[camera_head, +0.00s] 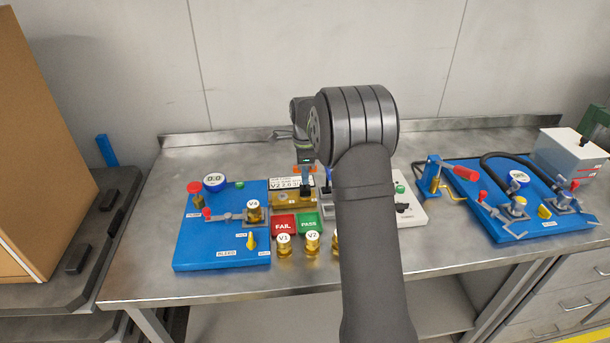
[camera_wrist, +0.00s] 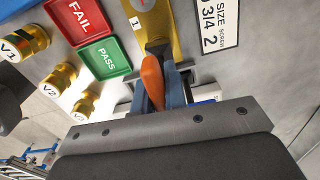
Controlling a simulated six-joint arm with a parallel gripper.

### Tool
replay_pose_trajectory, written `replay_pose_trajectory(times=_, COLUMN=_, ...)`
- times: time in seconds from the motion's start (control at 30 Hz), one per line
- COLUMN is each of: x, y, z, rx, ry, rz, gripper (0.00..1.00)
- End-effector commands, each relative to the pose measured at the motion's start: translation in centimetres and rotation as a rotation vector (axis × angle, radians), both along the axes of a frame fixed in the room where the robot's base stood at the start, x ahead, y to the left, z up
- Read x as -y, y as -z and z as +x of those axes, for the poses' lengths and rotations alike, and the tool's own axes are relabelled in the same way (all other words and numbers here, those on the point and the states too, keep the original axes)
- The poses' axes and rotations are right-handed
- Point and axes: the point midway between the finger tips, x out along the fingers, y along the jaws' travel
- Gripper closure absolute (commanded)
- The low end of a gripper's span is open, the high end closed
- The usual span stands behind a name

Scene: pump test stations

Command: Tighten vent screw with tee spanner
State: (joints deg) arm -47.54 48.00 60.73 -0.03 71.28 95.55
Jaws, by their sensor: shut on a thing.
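My gripper (camera_wrist: 165,92) is shut on an orange-handled tool (camera_wrist: 152,82), which looks like the tee spanner. In the wrist view the orange handle lies between the blue-grey fingers. Its dark lower part is at or just over a brass block (camera_wrist: 168,30) marked 1; I cannot tell whether it is seated. In the head view my gripper (camera_head: 306,168) is above the brass block (camera_head: 285,199), and orange shows at its tip. A blue board (camera_head: 222,258) to the left carries a brass V4 fitting (camera_head: 254,211). I cannot make out which part is the vent screw.
Red FAIL (camera_head: 283,225) and green PASS (camera_head: 308,222) trays lie in front of the brass block. Brass V1 (camera_head: 284,246) and V2 (camera_head: 312,243) fittings stand nearer the front edge. A second blue board (camera_head: 480,210) with hoses is at right. My arm hides the middle.

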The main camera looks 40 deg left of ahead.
Motion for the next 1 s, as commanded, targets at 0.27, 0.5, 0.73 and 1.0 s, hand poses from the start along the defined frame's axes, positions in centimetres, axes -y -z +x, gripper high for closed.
replay_pose_trajectory(times=0.27, x=0.0, y=-1.5, z=0.0, rx=0.001, ry=0.000, rz=0.001, gripper=1.00)
replay_pose_trajectory(times=0.5, x=0.0, y=-2.7, z=0.0, rx=0.001, ry=0.000, rz=0.001, gripper=1.00)
replay_pose_trajectory(times=0.73, x=0.0, y=-3.9, z=0.0, rx=0.002, ry=0.000, rz=0.002, gripper=1.00)
replay_pose_trajectory(times=1.0, x=0.0, y=-5.2, z=0.0, rx=0.001, ry=0.000, rz=0.001, gripper=1.00)
